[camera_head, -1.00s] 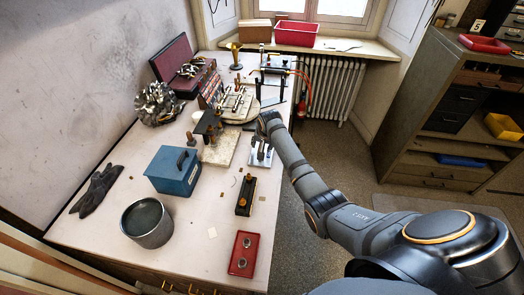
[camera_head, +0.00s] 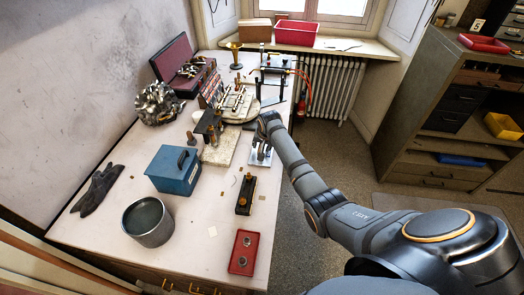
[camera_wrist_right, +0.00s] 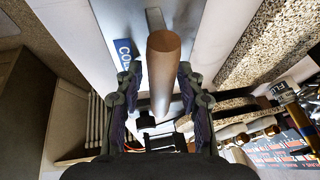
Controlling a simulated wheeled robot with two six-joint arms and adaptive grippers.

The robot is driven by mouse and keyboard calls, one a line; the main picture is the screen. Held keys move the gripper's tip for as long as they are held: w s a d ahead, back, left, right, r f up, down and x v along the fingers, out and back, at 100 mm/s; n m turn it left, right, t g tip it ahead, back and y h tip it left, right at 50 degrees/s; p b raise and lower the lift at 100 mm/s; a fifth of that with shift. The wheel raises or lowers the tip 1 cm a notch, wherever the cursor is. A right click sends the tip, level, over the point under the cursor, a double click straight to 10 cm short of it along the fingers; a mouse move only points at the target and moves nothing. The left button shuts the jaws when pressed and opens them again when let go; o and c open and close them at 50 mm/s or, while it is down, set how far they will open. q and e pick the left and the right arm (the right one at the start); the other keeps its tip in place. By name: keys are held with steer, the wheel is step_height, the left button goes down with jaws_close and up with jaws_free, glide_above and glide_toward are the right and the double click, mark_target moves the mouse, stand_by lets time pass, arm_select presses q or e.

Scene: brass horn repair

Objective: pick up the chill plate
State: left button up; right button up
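The chill plate is a flat metal plate (camera_head: 259,161) near the right edge of the workbench. In the right wrist view, its upright wooden handle (camera_wrist_right: 163,75) stands on the grey plate. A blue label beginning "CO" (camera_wrist_right: 124,52) lies beside it. My right gripper (camera_head: 263,141) is low over the plate. In the right wrist view its two fingers (camera_wrist_right: 161,92) stand either side of the handle, with what looks like a narrow gap on each side. It appears open around the handle. My left gripper is not in view.
A stone block (camera_head: 221,147) lies left of the plate, and a black-and-brass tool (camera_head: 246,194) lies in front. A blue box (camera_head: 173,170), a grey pot (camera_head: 147,222) and a red tray (camera_head: 243,252) stand nearer. A burner stand with orange hoses (camera_head: 275,72) is behind.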

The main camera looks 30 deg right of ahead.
jaws_close()
